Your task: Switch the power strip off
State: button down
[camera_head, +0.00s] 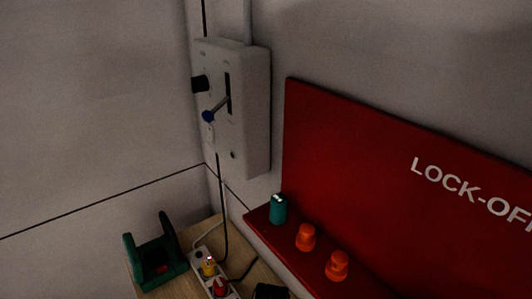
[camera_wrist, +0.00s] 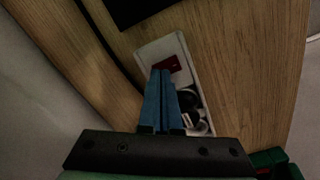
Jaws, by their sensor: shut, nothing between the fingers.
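The power strip is white; in the wrist view its bare end (camera_wrist: 151,52) lies on a wooden top. A red switch (camera_wrist: 170,64) is set in that end. My gripper (camera_wrist: 164,73) is shut and empty, its blue fingers pointing at the strip. The fingertips overlap the switch's lower left edge in the picture; I cannot tell if they touch it. The fingers hide part of the strip. In the head view the strip (camera_head: 198,250) shows at the bottom, with a yellow plug (camera_head: 208,267) and a red plug (camera_head: 220,287). My gripper is not in that view.
A green cradle (camera_head: 160,270) stands left of the strip. A dark object (camera_head: 270,291) lies to its right. A red lock-off board (camera_head: 350,145) with a teal knob (camera_head: 278,209) and orange knobs stands at the right. A grey switch box (camera_head: 255,110) hangs on the wall above.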

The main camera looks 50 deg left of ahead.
jog(key=shift+f, duration=0.4)
jog(key=shift+r, duration=0.15)
notch_tip(320, 180, up, 7)
jog(key=p, duration=0.6)
jog(key=shift+p, duration=0.35)
dwell(0.4)
